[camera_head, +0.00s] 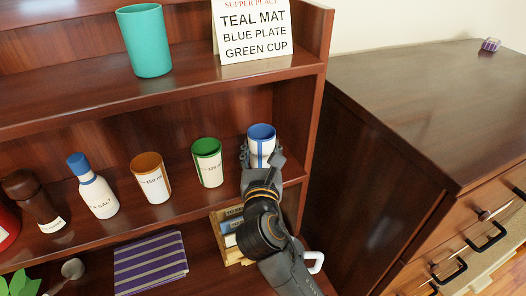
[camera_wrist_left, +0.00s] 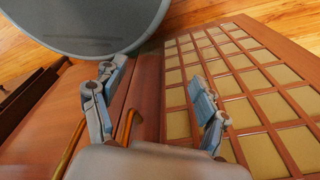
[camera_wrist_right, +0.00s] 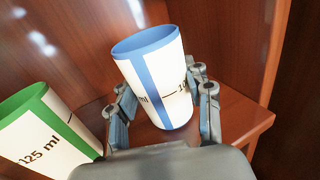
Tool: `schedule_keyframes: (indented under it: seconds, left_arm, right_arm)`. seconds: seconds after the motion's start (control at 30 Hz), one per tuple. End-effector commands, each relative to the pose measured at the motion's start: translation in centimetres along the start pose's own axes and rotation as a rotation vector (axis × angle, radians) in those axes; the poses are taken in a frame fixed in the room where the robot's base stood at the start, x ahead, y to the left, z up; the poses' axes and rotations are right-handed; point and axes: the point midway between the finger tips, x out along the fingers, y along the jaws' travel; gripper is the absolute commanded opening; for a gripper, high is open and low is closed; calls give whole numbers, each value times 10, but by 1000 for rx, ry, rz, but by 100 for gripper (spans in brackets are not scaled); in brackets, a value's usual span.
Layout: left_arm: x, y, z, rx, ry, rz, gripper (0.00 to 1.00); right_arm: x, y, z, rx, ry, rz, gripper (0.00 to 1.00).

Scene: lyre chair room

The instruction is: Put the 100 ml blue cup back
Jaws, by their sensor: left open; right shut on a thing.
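The blue cup (camera_head: 261,149) is white with a blue rim and a blue stripe. It stands upright at the right end of the middle shelf (camera_head: 120,222), beside the green-rimmed cup (camera_head: 208,168). My right gripper (camera_head: 262,165) is shut on the blue cup, with a finger on each side. In the right wrist view the blue cup (camera_wrist_right: 158,85) shows part of its volume marking, and its base is at the shelf board. I cannot tell whether it rests fully on the board. My left gripper (camera_wrist_left: 160,105) is open and empty, away from the shelf.
An orange-rimmed cup (camera_head: 151,181), a blue-capped salt bottle (camera_head: 97,193) and a brown bottle (camera_head: 38,205) share the middle shelf. A teal cup (camera_head: 145,42) and a sign (camera_head: 252,32) stand above. A striped cloth (camera_head: 150,265) lies below. The shelf's side wall is close at the right.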

Motion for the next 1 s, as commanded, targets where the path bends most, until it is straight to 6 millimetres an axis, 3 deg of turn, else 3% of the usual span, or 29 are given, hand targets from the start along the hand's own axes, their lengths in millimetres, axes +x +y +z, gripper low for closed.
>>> schedule_keyframes:
  seconds: [0.2, 0.23, 0.33, 0.73, 1.0]
  left_arm:
    - [-1, 2, 13, 1, -18, 2, 73]
    - [-1, 2, 16, 1, -22, 2, 73]
    - [-2, 2, 22, 2, -32, 2, 73]
    - [0, 0, 18, 2, -26, 0, 73]
    - [13, -2, 15, 2, -19, -2, 73]
  right_arm:
    - [0, 0, -3, -1, 0, 0, 14]
    - [0, 0, -3, 0, 0, 0, 54]
    - [0, 0, -3, 0, 0, 0, 73]
    - [-2, 0, 1, 1, -1, 1, 73]
    - [-52, 0, -3, 2, 1, 2, 73]
